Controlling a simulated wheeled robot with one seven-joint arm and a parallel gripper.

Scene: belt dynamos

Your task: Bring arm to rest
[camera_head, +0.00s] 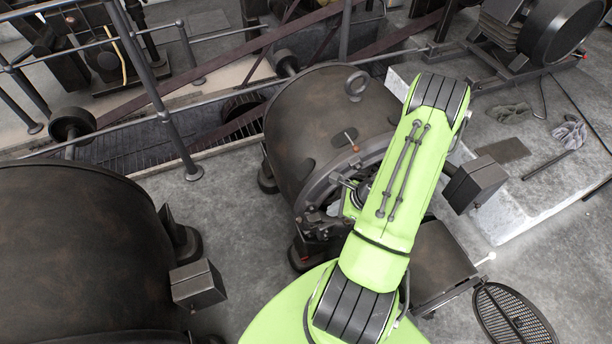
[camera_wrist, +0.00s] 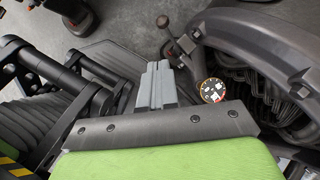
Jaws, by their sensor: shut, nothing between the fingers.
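My green arm (camera_head: 395,190) is folded up in the middle of the head view, in front of the open end of a dark dynamo (camera_head: 320,115). It hides the far part of the arm, and I cannot make out my gripper there. In the wrist view my gripper (camera_wrist: 157,68) shows as grey fingers, shut together and empty. The dynamo's curved end frame (camera_wrist: 262,45) is to the right of the fingers, with its windings partly visible inside. A small lever (camera_wrist: 180,35) on it is just beyond the fingertips. The fingers look apart from it, though the gap is hard to judge.
A second large dark machine (camera_head: 75,250) stands at the left. Metal railings (camera_head: 180,90) guard a pit behind. A pale slab (camera_head: 515,205) and an oval grate (camera_head: 512,315) are at the right. Open concrete floor (camera_head: 245,235) lies between the two machines.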

